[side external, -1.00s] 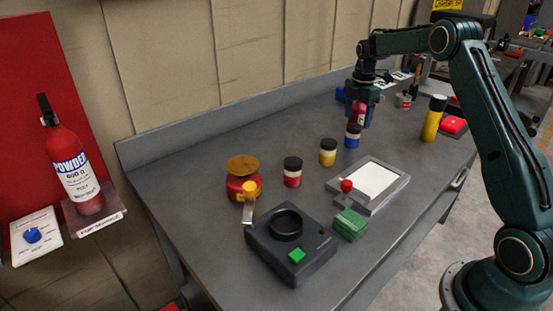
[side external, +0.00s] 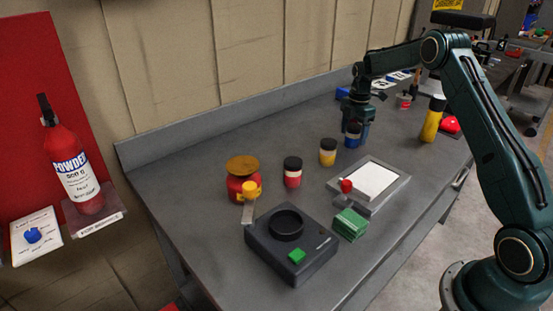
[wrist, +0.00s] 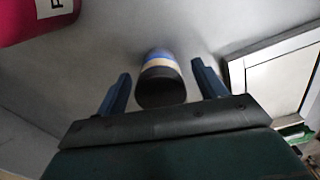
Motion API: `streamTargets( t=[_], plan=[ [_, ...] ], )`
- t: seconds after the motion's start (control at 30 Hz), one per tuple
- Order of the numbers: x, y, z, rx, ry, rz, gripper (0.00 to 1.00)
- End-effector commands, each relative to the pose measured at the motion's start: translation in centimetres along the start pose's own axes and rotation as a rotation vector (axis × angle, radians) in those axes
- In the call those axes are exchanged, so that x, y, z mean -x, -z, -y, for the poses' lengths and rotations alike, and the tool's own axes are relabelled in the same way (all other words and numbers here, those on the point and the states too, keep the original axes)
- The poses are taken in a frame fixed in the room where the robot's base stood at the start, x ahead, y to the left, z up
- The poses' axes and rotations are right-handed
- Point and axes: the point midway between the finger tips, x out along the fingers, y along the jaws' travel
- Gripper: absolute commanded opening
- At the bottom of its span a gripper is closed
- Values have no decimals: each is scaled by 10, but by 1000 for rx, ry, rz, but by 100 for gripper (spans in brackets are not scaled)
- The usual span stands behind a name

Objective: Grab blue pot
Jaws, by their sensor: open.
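The blue pot (side external: 352,140) is a small jar with a dark lid, a pale band and a blue body, upright on the grey bench. In the side view my gripper (side external: 358,128) is low over it and partly covers it. In the wrist view the pot (wrist: 158,72) lies between the two blue fingers of my gripper (wrist: 161,84). The fingers are open, with a visible gap on each side of the pot.
A yellow pot (side external: 328,152) and a red pot (side external: 292,172) stand to the left. A framed white panel (side external: 374,181) lies in front; its frame (wrist: 268,72) shows near the right finger. A pinkish-red labelled object (wrist: 35,15) is at the wrist view's upper left.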

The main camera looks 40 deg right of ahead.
Motion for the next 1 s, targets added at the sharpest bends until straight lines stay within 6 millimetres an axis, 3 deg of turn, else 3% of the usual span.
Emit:
streamTargets(
  t=[0.47, 0.73, 1.0],
  plan=[
    [-1, 0, 0, 0, 0, 0, 70],
    [-1, 0, 0, 0, 0, 0, 21],
    [0, 0, 0, 0, -1, 0, 20]
  ],
)
